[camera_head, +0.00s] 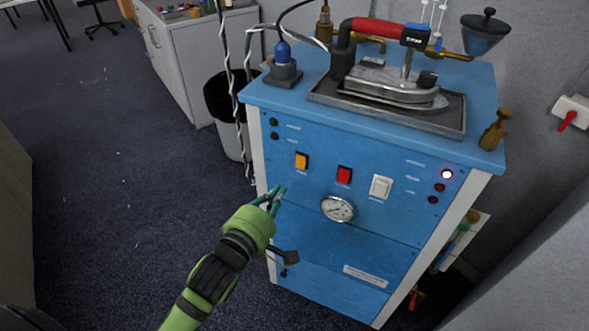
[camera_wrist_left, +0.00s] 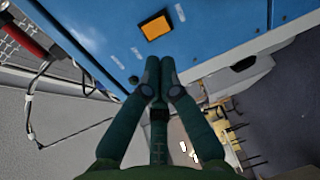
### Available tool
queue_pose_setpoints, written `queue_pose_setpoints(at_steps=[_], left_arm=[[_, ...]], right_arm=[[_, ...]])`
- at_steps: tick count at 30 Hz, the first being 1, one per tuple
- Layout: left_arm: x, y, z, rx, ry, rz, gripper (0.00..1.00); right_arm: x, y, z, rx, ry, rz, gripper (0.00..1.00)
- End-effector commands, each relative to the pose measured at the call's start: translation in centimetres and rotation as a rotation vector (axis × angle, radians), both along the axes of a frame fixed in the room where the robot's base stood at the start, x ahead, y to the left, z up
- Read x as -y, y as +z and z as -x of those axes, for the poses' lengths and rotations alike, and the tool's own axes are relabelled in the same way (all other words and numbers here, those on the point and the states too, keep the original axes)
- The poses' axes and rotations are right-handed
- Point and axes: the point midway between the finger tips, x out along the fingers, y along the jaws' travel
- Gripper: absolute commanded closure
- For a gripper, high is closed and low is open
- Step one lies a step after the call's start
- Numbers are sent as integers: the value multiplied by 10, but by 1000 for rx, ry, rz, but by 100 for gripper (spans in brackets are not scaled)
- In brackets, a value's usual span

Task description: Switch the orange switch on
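The orange switch (camera_head: 301,161) is a small rocker in a dark frame on the blue front panel (camera_head: 320,240) of a cabinet, left of a red switch. Which way it is tipped is too small to tell. My left gripper (camera_head: 279,192) is just in front of the panel, below and left of the orange switch, and apart from it. In the left wrist view the orange switch (camera_wrist_left: 156,26) lies just beyond the fingertips (camera_wrist_left: 159,68). The fingers come together there with nothing between them. My right gripper is not in view.
A red switch (camera_head: 344,175), a white switch (camera_head: 381,187) and a round gauge (camera_head: 338,208) share the panel. A lit lamp (camera_head: 447,174) is at its right. An iron (camera_head: 390,84) stands on top. Cables (camera_head: 236,90) hang at the left near a black-lined bin (camera_head: 222,112).

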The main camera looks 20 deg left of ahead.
Motion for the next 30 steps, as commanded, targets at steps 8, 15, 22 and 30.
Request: queue_pose_setpoints(at_steps=[8,15,22,30], left_arm=[[8,-5,-57,1,0,-3,100],[11,-9,-82,1,0,-1,100],[12,-11,-86,-1,-1,0,100],[12,-14,-87,7,-1,3,100]], right_arm=[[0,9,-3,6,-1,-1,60],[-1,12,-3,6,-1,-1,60],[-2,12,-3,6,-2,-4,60],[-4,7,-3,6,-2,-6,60]])
